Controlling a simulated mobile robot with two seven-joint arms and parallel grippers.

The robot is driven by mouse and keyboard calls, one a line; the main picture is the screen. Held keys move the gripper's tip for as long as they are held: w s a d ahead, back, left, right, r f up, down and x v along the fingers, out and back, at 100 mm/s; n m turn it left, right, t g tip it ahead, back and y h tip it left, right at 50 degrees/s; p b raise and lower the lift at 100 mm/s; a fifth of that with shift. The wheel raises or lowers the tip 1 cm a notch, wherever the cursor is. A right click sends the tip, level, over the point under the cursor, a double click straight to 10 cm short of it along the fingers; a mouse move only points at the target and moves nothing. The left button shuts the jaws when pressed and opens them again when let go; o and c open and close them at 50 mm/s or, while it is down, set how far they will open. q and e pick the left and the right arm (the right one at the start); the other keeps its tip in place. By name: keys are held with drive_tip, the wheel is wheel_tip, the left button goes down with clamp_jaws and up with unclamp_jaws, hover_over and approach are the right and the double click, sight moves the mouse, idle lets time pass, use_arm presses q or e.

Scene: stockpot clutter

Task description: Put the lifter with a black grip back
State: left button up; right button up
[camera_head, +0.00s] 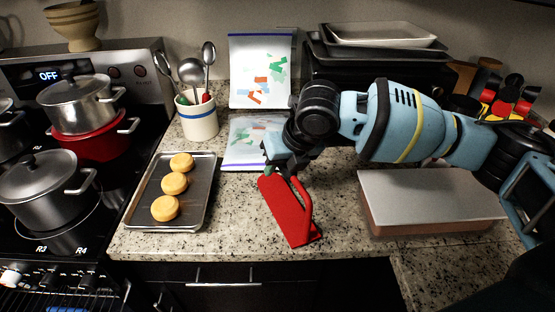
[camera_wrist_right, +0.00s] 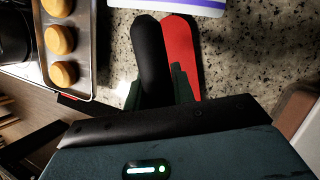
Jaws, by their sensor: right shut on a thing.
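My right gripper (camera_head: 279,170) is over the middle of the counter, shut on the black grip (camera_wrist_right: 151,52) of the lifter, which shows between its fingers in the right wrist view. A red piece (camera_head: 285,215) with a flat face and a bar-like side slants down from the fingers, its lower end at or just above the counter. It appears as a rounded red strip (camera_wrist_right: 180,50) beside the black grip in the right wrist view. I cannot tell whether red and black are one piece. The fingers hide the grip in the head view. My left gripper is not in view.
A utensil crock (camera_head: 198,122) with several spoons stands behind a tray (camera_head: 205,210) of 3 yellow rounds. Printed bags (camera_head: 262,68) lean and lie behind the gripper. A grey-topped block (camera_head: 430,195) is at right. The stove (camera_head: 130,150) holds pots at left. Counter in front is clear.

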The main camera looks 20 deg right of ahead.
drive_tip(key=shift+f, duration=0.65)
idle(0.6)
drive_tip(key=o, duration=1.1)
drive_tip(key=shift+c, duration=0.2)
drive_tip(key=shift+v, duration=3.9)
